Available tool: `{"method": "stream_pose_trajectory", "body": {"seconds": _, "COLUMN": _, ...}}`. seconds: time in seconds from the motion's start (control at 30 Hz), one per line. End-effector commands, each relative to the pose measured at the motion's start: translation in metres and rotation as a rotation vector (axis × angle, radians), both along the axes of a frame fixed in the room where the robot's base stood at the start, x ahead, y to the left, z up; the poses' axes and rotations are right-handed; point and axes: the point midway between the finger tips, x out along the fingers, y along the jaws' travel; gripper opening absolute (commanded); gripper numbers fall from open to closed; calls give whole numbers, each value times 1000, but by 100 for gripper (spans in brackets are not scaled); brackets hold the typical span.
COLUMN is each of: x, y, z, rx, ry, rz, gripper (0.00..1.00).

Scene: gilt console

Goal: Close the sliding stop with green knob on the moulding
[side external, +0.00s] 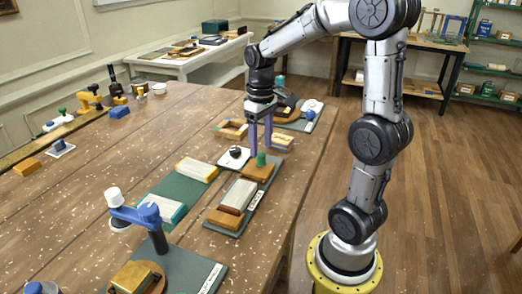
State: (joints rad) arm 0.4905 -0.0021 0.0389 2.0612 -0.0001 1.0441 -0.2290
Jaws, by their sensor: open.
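The green knob (261,159) stands upright on a brown wooden piece (258,172), which seems to be the moulding with the sliding stop. A pale grey block (238,196) and a brown block (225,219) lie in line with it on a dark labelled mat (247,221). My gripper (260,149) points straight down over the knob, its two purple fingers apart. The fingertips are near the top of the knob, seemingly on either side of it; I cannot tell whether they touch it. The stop's slide and its exact position are too small to make out.
Left of the knob is a white plate with a black knob (235,153). A blue-armed device with a white knob (135,210) stands at the front. A wooden frame (231,129) and stacked pieces (283,141) lie behind. The table's middle left (110,155) is clear.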

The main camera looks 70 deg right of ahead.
Motion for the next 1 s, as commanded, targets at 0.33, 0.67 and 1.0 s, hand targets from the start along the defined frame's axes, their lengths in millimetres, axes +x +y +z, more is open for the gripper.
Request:
{"method": "stream_pose_trajectory", "body": {"seconds": 0.33, "x": 0, "y": 0, "z": -27, "rx": 0, "ry": 0, "rz": 0, "gripper": 62}}
{"method": "stream_pose_trajectory", "body": {"seconds": 0.67, "x": 0, "y": 0, "z": -27, "rx": 0, "ry": 0, "rz": 0, "gripper": 45}}
{"method": "stream_pose_trajectory", "body": {"seconds": 1.0, "x": 0, "y": 0, "z": -27, "rx": 0, "ry": -1, "rz": 0, "gripper": 0}}
